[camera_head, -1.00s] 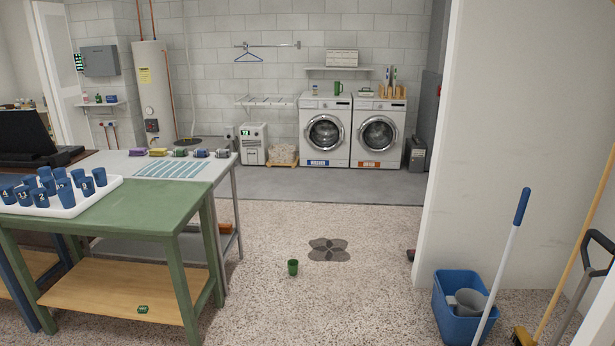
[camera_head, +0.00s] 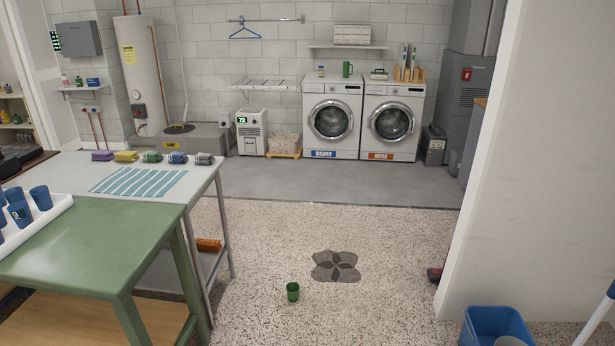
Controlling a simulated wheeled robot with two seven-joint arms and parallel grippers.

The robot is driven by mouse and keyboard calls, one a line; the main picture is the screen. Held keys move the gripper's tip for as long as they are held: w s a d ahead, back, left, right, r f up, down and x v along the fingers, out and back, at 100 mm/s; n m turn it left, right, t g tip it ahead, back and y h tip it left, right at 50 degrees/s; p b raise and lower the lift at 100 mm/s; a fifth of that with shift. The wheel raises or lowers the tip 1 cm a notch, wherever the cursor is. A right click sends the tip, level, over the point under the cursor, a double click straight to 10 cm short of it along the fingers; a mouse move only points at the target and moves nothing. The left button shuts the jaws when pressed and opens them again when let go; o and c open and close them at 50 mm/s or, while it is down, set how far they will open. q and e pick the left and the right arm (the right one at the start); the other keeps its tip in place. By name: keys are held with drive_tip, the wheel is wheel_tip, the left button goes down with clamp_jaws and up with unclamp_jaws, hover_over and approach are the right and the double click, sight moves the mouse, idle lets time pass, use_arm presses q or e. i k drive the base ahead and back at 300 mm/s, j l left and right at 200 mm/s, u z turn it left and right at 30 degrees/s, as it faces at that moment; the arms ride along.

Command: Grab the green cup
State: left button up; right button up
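A small green cup (camera_head: 292,291) stands upright on the speckled floor, a little below the middle of the head view. It is to the right of the green table and just left of a dark flower-shaped floor mark (camera_head: 336,266). A green mug-like item (camera_head: 347,69) also stands on top of the left washing machine at the back. Neither of my grippers shows in this view.
A green table (camera_head: 100,243) with a white tray (camera_head: 38,232) of blue cups stands at left, beside a grey table (camera_head: 193,175). A blue bucket (camera_head: 492,324) is at lower right by a white wall (camera_head: 540,180). Floor around the cup is clear.

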sight(292, 288)
drive_tip(key=i, duration=2.95)
drive_tip(key=z, duration=0.05)
